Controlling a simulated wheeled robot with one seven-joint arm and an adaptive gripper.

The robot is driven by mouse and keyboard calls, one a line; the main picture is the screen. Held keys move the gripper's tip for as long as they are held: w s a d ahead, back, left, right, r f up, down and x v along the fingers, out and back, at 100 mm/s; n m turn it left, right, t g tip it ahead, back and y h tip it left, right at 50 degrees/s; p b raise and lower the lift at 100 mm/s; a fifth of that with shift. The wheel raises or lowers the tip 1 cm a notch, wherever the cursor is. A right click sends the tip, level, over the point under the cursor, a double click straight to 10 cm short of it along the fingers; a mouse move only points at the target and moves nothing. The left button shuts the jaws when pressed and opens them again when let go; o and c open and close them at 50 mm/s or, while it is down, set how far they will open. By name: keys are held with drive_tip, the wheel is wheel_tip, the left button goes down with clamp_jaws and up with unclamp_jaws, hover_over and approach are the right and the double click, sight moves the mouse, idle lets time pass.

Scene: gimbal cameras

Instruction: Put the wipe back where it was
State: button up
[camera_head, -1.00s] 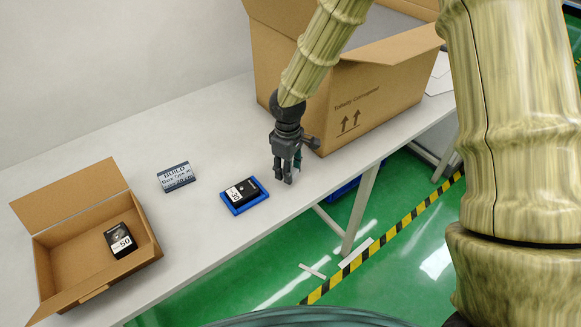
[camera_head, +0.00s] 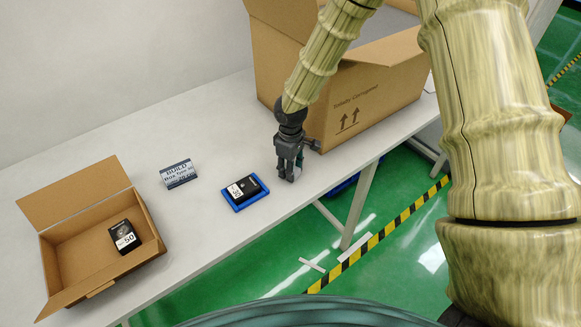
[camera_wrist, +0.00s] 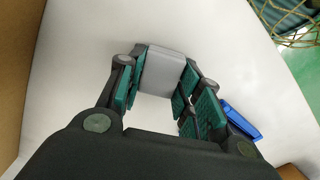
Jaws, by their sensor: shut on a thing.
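My gripper (camera_head: 289,176) is at the table's front edge side, pointing down, to the right of the blue tray (camera_head: 236,207). In the wrist view my gripper (camera_wrist: 162,88) is shut on a plain grey block, apparently the wipe (camera_wrist: 166,70), held between its green finger pads. In the head view the wipe is mostly hidden by the fingers. Whether it touches the table is not clear. The blue tray also shows in the wrist view (camera_wrist: 241,121), to the right of the fingers.
A black item (camera_head: 248,185) lies on the blue tray. At left is an open small carton (camera_head: 70,293) with a black box (camera_head: 124,237) inside. A large carton (camera_head: 375,100) stands close behind my gripper. White table (camera_head: 225,125) is clear between.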

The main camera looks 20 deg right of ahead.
drive_tip(key=shift+f, duration=0.2)
drive_tip(key=o, duration=1.1)
drive_tip(key=shift+c, duration=0.2)
wheel_tip(320, 180, up, 12)
drive_tip(key=b, duration=0.2)
drive_tip(key=shift+r, duration=0.2)
